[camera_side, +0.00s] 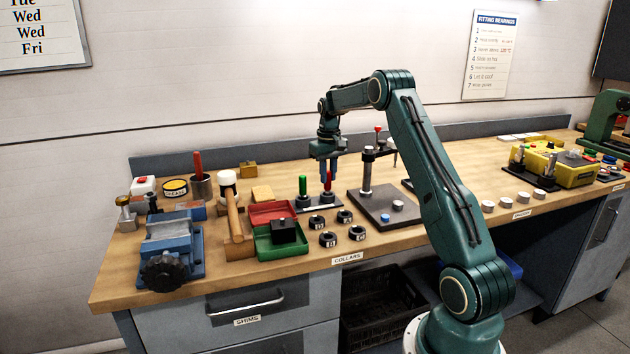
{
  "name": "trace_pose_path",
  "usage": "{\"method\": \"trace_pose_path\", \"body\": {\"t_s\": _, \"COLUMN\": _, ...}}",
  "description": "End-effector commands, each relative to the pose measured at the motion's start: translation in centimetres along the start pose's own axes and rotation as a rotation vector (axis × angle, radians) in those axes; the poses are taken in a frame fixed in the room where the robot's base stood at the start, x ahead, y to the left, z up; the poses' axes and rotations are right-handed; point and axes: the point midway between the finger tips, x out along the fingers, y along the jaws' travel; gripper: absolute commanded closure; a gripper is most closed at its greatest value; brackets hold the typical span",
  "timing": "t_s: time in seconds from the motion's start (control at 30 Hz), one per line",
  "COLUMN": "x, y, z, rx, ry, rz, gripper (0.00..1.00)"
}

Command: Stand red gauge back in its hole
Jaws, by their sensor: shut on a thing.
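The red gauge (328,181) is a thin red upright rod at the middle of the bench. My gripper (327,174) points down with its fingers shut on the gauge's upper part. A dark gauge stand (312,208) lies below, with two dark round sockets. A green gauge (303,185) stands upright in the left socket. The red gauge's lower end is at the right socket (327,196). I cannot tell whether it is inside the hole or just above it.
Several black collars (328,239) lie in front of the stand. A dark plate with a tall post (367,172) stands close on the right. A green tray (272,252), a red tray (272,211) and a wooden-handled mallet (235,222) are to the left.

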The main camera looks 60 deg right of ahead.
Motion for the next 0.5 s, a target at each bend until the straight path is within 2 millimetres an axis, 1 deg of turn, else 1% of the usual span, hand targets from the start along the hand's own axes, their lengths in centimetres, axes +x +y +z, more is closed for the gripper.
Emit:
{"method": "trace_pose_path", "body": {"t_s": 0.47, "x": 0.14, "y": 0.00, "z": -0.02, "rx": 0.000, "ry": 0.001, "rz": 0.000, "gripper": 1.00}}
{"method": "trace_pose_path", "body": {"t_s": 0.5, "x": 0.14, "y": 0.00, "z": -0.02, "rx": 0.000, "ry": 0.001, "rz": 0.000, "gripper": 0.77}}
